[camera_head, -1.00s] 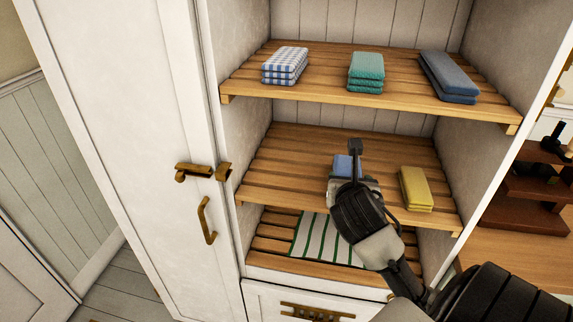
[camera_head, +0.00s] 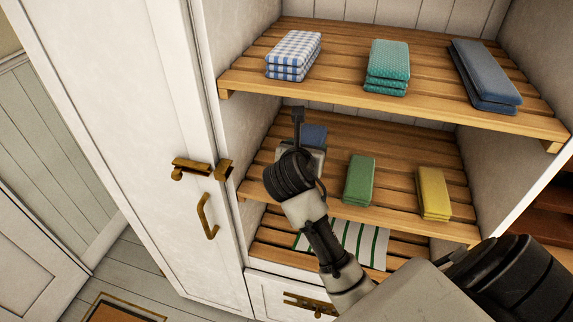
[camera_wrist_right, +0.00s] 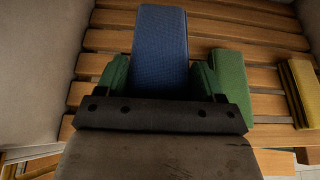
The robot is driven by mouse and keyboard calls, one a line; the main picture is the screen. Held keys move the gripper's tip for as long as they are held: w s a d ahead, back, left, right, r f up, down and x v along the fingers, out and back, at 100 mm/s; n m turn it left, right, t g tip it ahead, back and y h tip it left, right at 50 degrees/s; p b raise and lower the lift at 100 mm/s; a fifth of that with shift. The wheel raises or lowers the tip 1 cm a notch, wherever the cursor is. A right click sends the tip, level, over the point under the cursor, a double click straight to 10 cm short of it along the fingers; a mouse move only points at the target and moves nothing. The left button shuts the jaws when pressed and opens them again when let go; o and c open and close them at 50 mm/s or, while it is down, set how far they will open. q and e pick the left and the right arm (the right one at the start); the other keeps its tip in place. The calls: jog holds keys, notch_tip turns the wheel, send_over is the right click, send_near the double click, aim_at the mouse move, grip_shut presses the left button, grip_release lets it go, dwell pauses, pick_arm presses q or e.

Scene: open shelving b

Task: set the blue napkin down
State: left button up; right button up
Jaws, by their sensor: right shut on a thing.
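The blue napkin (camera_head: 314,135) is a folded cloth over the left part of the middle shelf (camera_head: 395,160). My right gripper (camera_head: 301,150) is shut on it and partly hides it in the head view. In the right wrist view the blue napkin (camera_wrist_right: 160,45) sticks out lengthwise from between the fingers of the right gripper (camera_wrist_right: 160,82). Whether its underside touches the slats cannot be told. My left gripper is not in view.
A green napkin (camera_head: 359,180) and a yellow one (camera_head: 433,193) lie right of the gripper on the middle shelf. The upper shelf (camera_head: 340,75) overhangs with checked, teal and blue stacks. A striped cloth (camera_head: 365,243) lies below. The cabinet's side wall is close on the left.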

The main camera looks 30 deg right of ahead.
jog(key=w+a+f, duration=0.1)
jog(key=f, duration=0.1)
jog(key=w+a+f, duration=0.1)
jog(key=f, duration=0.1)
jog(key=w+a+f, duration=0.1)
jog(key=shift+f+p, duration=0.4)
jog(key=shift+w+a+f, duration=0.1)
jog(key=shift+w+f, duration=0.1)
jog(key=shift+f, duration=0.4)
jog(key=shift+f+p, duration=0.1)
jog(key=shift+p, duration=0.2)
jog(key=o, duration=1)
jog(key=shift+c, duration=0.2)
jog(key=b+v, duration=0.1)
jog(key=v, duration=1.1)
